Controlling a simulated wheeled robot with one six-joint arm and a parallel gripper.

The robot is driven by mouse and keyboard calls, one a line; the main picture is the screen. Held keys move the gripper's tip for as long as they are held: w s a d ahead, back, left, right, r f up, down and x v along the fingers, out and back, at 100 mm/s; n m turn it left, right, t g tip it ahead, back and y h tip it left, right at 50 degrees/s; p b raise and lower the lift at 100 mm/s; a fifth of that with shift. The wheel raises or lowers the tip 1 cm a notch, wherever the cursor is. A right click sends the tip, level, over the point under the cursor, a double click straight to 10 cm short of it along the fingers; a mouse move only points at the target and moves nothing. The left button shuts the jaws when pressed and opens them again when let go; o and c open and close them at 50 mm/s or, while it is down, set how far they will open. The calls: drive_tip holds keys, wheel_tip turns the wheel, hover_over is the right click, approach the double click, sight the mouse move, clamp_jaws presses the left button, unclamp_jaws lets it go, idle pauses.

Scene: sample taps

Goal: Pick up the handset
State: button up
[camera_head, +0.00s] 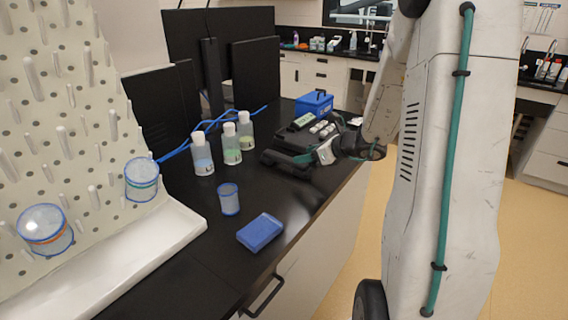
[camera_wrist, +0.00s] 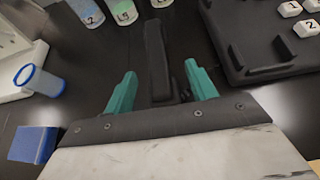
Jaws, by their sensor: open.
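The black handset (camera_wrist: 156,50) shows in the wrist view as a long dark bar lying lengthwise between my fingers. It is beside the black phone base (camera_wrist: 232,66), whose white number keys show at the right. My gripper (camera_wrist: 160,72) is open, with one teal finger on each side of the handset. A gap shows between the left finger and the handset; on the right I cannot tell if they touch. In the head view my gripper (camera_head: 308,158) is at the front of the phone (camera_head: 299,140), and the handset is hard to make out there.
Several white-capped bottles (camera_head: 203,155) stand left of the phone. A blue-rimmed clear cup (camera_head: 229,199) and a blue box (camera_head: 260,232) are nearer on the black bench (camera_head: 190,268). A blue case (camera_head: 314,104) stands behind the phone. A pegboard (camera_head: 75,110) stands at the left.

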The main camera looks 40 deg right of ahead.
sight(286, 157)
drive_tip(key=x, duration=0.7)
drive_tip(key=shift+s+a+r, duration=0.1)
drive_tip(key=shift+a, duration=0.2)
drive_tip(key=c, duration=1.2)
clamp_jaws()
drive_tip(key=shift+r, duration=0.15)
